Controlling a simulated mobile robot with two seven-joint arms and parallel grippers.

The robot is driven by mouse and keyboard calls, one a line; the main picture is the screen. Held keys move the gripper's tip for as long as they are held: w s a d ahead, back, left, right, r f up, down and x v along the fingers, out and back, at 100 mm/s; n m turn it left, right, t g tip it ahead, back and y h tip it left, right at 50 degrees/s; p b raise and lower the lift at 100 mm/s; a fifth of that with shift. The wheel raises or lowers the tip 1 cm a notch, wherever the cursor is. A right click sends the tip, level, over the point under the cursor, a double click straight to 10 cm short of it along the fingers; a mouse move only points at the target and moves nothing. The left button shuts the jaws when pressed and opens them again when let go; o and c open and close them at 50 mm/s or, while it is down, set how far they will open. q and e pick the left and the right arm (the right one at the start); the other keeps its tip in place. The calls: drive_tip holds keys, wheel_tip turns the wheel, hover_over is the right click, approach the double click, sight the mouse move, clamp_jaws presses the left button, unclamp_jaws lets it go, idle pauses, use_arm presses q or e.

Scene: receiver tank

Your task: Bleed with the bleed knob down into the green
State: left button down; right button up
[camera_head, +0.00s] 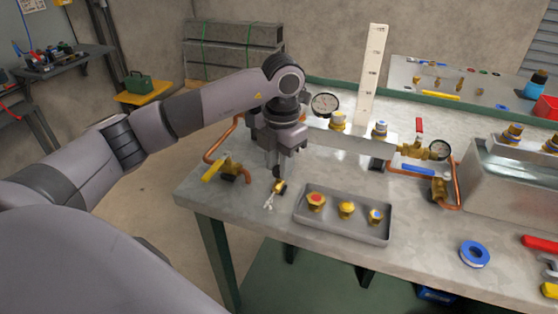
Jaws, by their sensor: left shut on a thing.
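My left gripper (280,170) points down over the near left part of the workbench and is shut. Just below its fingertips is a small brass fitting with a silver end (279,187), which I take to be the bleed knob; the fingers partly hide it. A round pressure gauge (325,103) stands behind the gripper, and a second gauge (440,150) is on the brass fittings to the right. Their needles and any green band are too small to read. My right gripper is not in view.
A yellow-handled valve (213,171) with copper pipe is left of the gripper. A grey tray (345,232) with three brass fittings lies right of it. A tall white scale (373,75) stands behind. Blue tape (474,253) lies at front right.

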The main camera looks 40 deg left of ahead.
use_arm(q)
drive_tip(key=shift+r+n, duration=0.1)
drive_tip(key=shift+n, duration=0.5)
drive_tip(key=c, duration=0.8)
unclamp_jaws()
wheel_tip(320, 180, up, 7)
drive_tip(key=shift+d+r, duration=0.1)
drive_tip(key=shift+d, duration=0.05)
